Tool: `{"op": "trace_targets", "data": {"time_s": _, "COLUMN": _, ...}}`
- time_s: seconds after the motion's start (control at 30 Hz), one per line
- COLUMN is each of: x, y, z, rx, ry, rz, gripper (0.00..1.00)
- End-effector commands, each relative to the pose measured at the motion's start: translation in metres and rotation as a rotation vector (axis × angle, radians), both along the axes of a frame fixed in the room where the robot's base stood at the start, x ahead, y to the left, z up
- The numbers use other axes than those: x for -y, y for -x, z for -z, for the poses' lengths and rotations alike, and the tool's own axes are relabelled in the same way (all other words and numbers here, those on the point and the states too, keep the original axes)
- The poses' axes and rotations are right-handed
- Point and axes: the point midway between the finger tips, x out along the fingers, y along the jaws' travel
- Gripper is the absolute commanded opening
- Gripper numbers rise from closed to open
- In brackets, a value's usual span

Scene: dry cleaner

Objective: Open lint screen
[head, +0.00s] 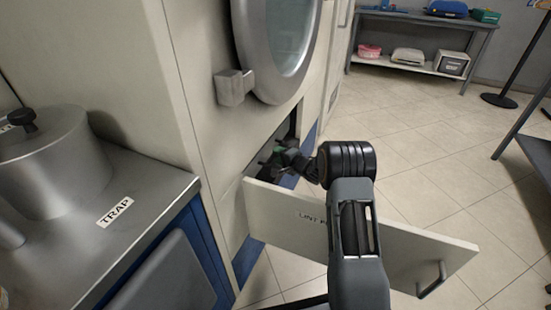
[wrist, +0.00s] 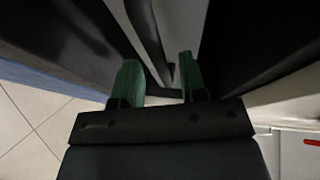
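A cream panel (head: 400,250) with a partly hidden label starting "LINT" stands out from the front of the machine, with a metal handle (head: 432,279) at its right end. Behind it is a dark opening (head: 290,125) low in the machine. My gripper (head: 283,158) is at this opening, above the panel's left end. The wrist view shows its two green fingers (wrist: 158,80) apart, with a dark grey bar (wrist: 148,38) running between and beyond them. I cannot tell whether the fingers touch the bar. No lint screen can be made out clearly.
The machine's round door (head: 285,45) and its latch block (head: 234,87) are above the opening. A metal counter (head: 130,225) marked "TRAP" with a lidded pot (head: 50,160) stands at left. A shelf (head: 420,68) is at the back.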

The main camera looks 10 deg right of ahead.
Motion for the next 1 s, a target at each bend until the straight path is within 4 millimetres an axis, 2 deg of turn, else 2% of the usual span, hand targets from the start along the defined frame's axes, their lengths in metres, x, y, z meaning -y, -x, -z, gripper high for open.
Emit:
{"op": "trace_targets", "data": {"time_s": 0.2, "x": -0.010, "y": -0.016, "z": 0.005, "rx": 0.000, "ry": 0.001, "rz": 0.000, "gripper": 0.39}}
{"op": "trace_targets", "data": {"time_s": 0.6, "x": -0.012, "y": -0.020, "z": 0.004, "rx": 0.000, "ry": 0.000, "rz": 0.001, "gripper": 0.39}}
{"op": "trace_targets", "data": {"time_s": 1.0, "x": -0.011, "y": -0.020, "z": 0.004, "rx": 0.000, "ry": 0.000, "rz": 0.001, "gripper": 0.02}}
